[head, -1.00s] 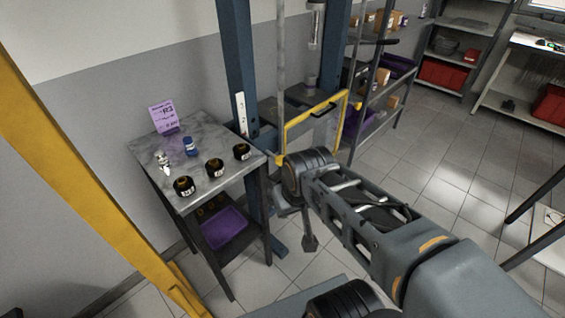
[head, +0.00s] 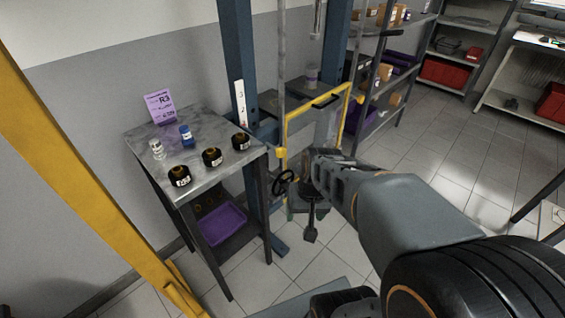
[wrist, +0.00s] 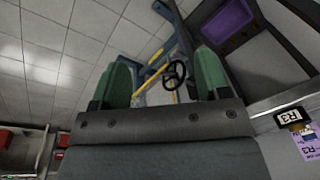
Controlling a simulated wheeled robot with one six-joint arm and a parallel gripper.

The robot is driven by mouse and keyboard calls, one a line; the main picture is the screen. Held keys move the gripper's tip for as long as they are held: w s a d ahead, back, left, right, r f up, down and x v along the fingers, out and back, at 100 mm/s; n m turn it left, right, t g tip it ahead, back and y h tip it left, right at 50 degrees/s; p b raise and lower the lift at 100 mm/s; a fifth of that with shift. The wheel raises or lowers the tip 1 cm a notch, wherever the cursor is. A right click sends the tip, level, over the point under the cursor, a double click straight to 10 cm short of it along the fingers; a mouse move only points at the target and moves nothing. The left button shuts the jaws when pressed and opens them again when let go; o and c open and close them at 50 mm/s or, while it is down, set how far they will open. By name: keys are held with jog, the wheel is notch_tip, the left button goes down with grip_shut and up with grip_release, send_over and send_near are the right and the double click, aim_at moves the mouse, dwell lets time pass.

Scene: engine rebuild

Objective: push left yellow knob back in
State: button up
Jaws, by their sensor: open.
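A yellow guard frame (head: 318,112) stands on the blue press. A small yellow knob-like piece (head: 281,153) shows at its lower left corner; how far it sticks out cannot be told. A black handwheel (head: 283,183) sits just below it. My gripper (wrist: 163,72) is open and empty, its two green-padded fingers spread apart. In the wrist view the handwheel (wrist: 175,73) and yellow bars (wrist: 155,59) appear beyond the gap between the fingers. In the head view my arm reaches to the right of the guard's lower part, and the fingers are hard to make out.
A small metal table (head: 203,155) left of the press holds several black-and-gold parts, a blue bottle (head: 186,136) and a purple R3 card (head: 160,106). A purple bin (head: 222,225) is on its lower shelf.

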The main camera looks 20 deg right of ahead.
jog(key=w+f+m+y+b, duration=0.4)
jog(key=f+m, duration=0.3)
jog(key=f, duration=0.4)
jog(key=m+t+y+b, duration=0.2)
jog(key=m+t+b, duration=0.3)
jog(key=m+t, duration=1.4)
send_near(283, 154)
jog(key=w+a+r+m+g, duration=0.1)
jog(key=w, duration=0.2)
jog(key=w+a+r+m+g, duration=0.1)
jog(key=w, duration=0.2)
jog(key=w+a+r+m+g, duration=0.1)
jog(key=w+g, duration=0.1)
jog(key=w, duration=0.1)
jog(key=shift+w+a+r+m+b, duration=0.2)
jog(key=shift+m+b, duration=0.1)
jog(key=shift+m, duration=0.1)
jog(key=shift+c, duration=0.4)
